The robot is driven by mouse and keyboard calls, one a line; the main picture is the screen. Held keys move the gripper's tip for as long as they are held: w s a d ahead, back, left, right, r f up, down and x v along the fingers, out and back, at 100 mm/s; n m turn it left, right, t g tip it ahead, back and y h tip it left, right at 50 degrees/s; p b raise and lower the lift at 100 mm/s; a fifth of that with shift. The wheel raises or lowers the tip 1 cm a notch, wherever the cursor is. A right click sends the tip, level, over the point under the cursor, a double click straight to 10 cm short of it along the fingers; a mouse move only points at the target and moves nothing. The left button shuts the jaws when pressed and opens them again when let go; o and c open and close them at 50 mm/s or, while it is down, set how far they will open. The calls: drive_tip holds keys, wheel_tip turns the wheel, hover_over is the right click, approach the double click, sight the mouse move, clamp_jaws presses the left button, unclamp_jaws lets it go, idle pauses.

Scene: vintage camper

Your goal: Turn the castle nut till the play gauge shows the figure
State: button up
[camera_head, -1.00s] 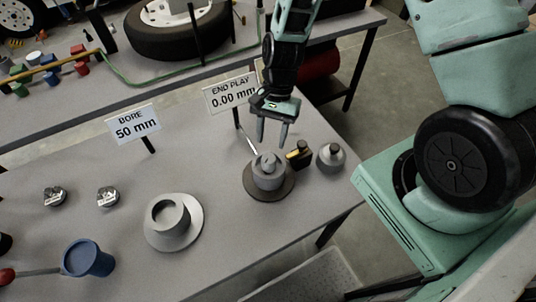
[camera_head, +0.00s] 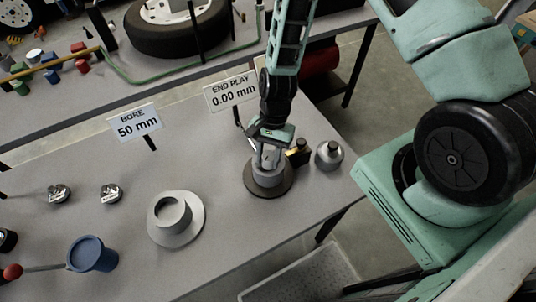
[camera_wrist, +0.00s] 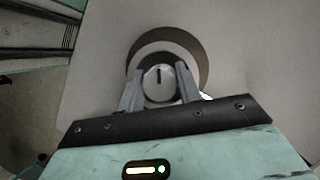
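The castle nut (camera_wrist: 159,84) is a round grey piece with a dark slot on its top face. It sits at the centre of the grey hub (camera_head: 267,181), which stands on a dark round base (camera_head: 252,190). My gripper (camera_wrist: 160,77) points down over it, with one finger on each side of the nut. The fingers look slightly apart from it; contact is hard to tell. In the head view my gripper (camera_head: 270,163) hides most of the nut. The play gauge sign (camera_head: 232,92) reads "END PLAY 0.00 mm".
A flanged grey hub (camera_head: 190,234), a blue cup (camera_head: 92,255) and a "BORE 50 mm" sign (camera_head: 137,122) are to the left. The table's right edge is near.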

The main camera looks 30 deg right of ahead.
drive_tip(key=shift+n, duration=0.4)
drive_tip(key=shift+n+g+h+b, duration=0.35)
drive_tip(key=shift+n+h, duration=0.15)
drive_tip(key=shift+n, duration=0.7)
drive_tip(key=shift+n+g+h+b, duration=0.3)
drive_tip(key=shift+n+h, duration=0.2)
drive_tip(key=shift+n, duration=0.7)
drive_tip(key=o, duration=0.7)
drive_tip(key=shift+r, duration=0.1)
drive_tip(key=b+v, duration=0.4)
drive_tip(key=v, duration=1.3)
drive_tip(key=shift+r, duration=0.2)
